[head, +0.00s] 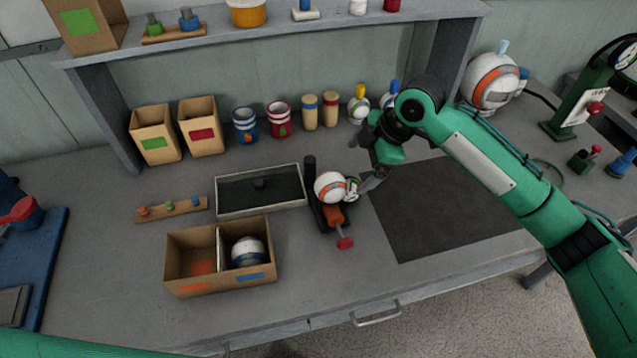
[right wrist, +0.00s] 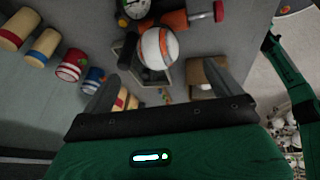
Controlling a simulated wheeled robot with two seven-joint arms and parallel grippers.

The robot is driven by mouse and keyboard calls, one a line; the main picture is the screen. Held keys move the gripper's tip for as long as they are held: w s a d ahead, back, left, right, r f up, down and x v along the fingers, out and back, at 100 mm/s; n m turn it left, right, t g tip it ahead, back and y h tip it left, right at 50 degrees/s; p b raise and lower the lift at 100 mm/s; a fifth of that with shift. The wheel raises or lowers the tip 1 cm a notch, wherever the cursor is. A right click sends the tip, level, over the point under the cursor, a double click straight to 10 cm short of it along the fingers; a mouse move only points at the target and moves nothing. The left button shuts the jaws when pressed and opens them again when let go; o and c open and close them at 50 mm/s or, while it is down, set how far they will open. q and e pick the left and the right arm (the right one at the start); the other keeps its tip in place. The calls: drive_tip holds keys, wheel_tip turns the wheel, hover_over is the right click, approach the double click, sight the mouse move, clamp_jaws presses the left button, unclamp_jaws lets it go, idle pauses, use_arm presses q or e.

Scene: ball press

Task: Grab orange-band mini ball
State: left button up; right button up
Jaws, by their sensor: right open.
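The orange-band mini ball (head: 330,186) is white with an orange band. It sits on a small dark stand with an orange body (head: 332,214) and a red-ended handle (head: 345,243). My right gripper (head: 370,180) is open, just right of the ball in the head view. In the right wrist view the ball (right wrist: 159,48) lies ahead of the open fingers (right wrist: 163,72), roughly midway between them, with nothing gripped. A small gauge (head: 352,188) shows beside the ball. My left gripper is not in view.
A cardboard box (head: 217,238) has two compartments; the right, blue-labelled one holds a blue-banded ball (head: 247,251). A dark-lined tray (head: 260,205) lies left of the stand. Cans (head: 279,120) and other balls stand behind. A dark mat (head: 440,205) at the right is clear.

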sight(337, 179)
drive_tip(key=x, duration=0.2)
drive_tip(key=p+x, duration=0.1)
drive_tip(key=x, duration=0.4)
drive_tip(key=shift+w+a+f, duration=0.1)
drive_tip(key=shift+w+a, duration=0.3)
drive_tip(key=shift+w, duration=0.05)
drive_tip(key=x, duration=0.1)
drive_tip(key=p+x, duration=0.2)
drive_tip(key=x, duration=0.1)
drive_tip(key=shift+s+a, duration=0.3)
drive_tip(key=shift+w+a+f, duration=0.1)
drive_tip(key=shift+a+f, duration=0.1)
drive_tip(key=shift+f, duration=0.3)
drive_tip(key=c, duration=1)
